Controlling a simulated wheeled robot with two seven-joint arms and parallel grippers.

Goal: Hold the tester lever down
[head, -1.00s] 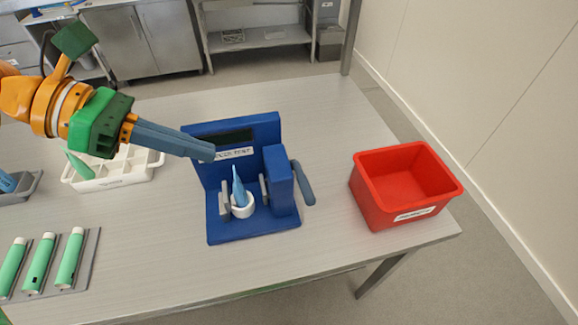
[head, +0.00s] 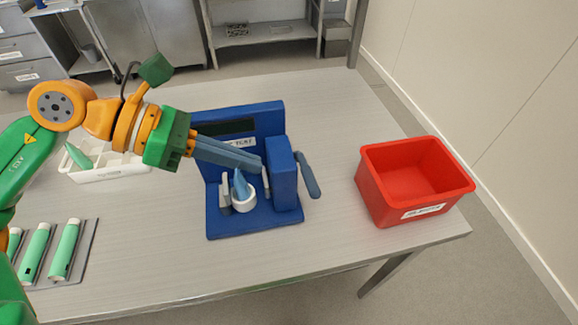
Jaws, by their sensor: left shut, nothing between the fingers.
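The blue tester (head: 220,219) stands in the middle of the table, with a dark display and a white label on its back panel. Its grey-blue lever (head: 308,176) sticks out on the right side of the blue housing and slants down to the right. A blue pointed piece (head: 241,186) stands in the white ring cup (head: 244,204) on the tester's base. My left gripper (head: 258,163) is shut and empty. Its fingertips appear in front of the back panel, above the blue piece and left of the housing, apart from the lever. My right gripper is not in view.
A red bin (head: 415,183) stands at the table's right. A white compartment tray (head: 112,169), partly behind my arm, holds a green piece (head: 78,155). A grey rack (head: 74,262) with green tubes (head: 64,249) lies front left. Table between tester and bin is clear.

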